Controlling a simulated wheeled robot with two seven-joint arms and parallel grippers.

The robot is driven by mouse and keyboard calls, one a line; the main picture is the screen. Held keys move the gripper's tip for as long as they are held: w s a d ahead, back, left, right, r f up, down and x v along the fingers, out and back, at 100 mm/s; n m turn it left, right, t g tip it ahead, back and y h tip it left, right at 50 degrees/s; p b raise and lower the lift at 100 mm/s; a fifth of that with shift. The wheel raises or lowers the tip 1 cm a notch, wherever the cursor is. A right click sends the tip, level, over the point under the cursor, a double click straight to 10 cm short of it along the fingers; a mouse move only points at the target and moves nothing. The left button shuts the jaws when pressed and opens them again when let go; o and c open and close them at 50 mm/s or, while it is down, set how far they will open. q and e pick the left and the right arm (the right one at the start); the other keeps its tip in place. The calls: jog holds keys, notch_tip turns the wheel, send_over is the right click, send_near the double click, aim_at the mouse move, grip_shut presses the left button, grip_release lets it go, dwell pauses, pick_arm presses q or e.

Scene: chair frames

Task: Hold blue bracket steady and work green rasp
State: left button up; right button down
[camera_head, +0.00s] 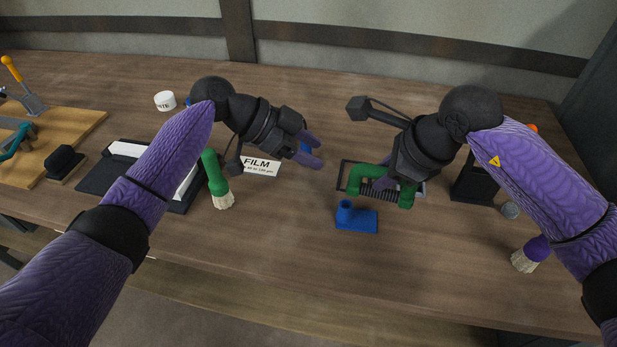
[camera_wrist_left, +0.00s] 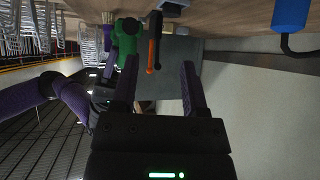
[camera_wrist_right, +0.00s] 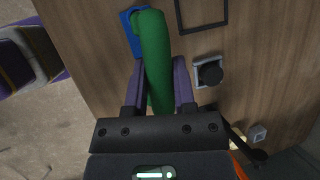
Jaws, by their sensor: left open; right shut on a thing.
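The blue bracket (camera_head: 357,218) lies on the table in front of me, with a flat base and a short upright stub at its left. A part of it shows behind the green handle in the right wrist view (camera_wrist_right: 130,33). The green rasp (camera_head: 358,176) has a bridge-shaped green handle. My right gripper (camera_head: 385,184) is shut on this handle, just behind the bracket. The right wrist view shows the handle (camera_wrist_right: 154,45) between its fingers, covering part of the bracket. My left gripper (camera_head: 318,153) is open and empty above the table, behind and left of the bracket, apart from it.
A white FILM card (camera_head: 260,166) and a green-handled brush (camera_head: 216,180) are left of the bracket. A dark tray (camera_head: 100,177) and a wooden board (camera_head: 75,128) lie further left. A purple-handled brush (camera_head: 530,254) is at right. The table in front of the bracket is clear.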

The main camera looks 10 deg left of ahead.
aim_at(340, 205)
pick_arm(q)
jog(key=s+f, duration=0.1)
jog(key=s+f+m+g, duration=0.1)
jog(key=f+m+g+y, duration=0.1)
jog(key=f, duration=0.1)
jog(key=shift+s+d, duration=0.3)
jog(key=shift+s, duration=0.1)
jog(key=shift+s+d+f, duration=0.15)
jog(key=shift+d+f, duration=0.05)
jog(key=shift+f, duration=0.05)
jog(key=x, duration=0.7)
jog(key=shift+d+f, duration=0.1)
jog(key=shift+f, duration=0.05)
grip_shut()
jog(key=shift+f, duration=0.1)
dwell(1.5)
jog(key=shift+o, duration=0.7)
grip_release()
jog(key=shift+c, duration=0.2)
grip_shut()
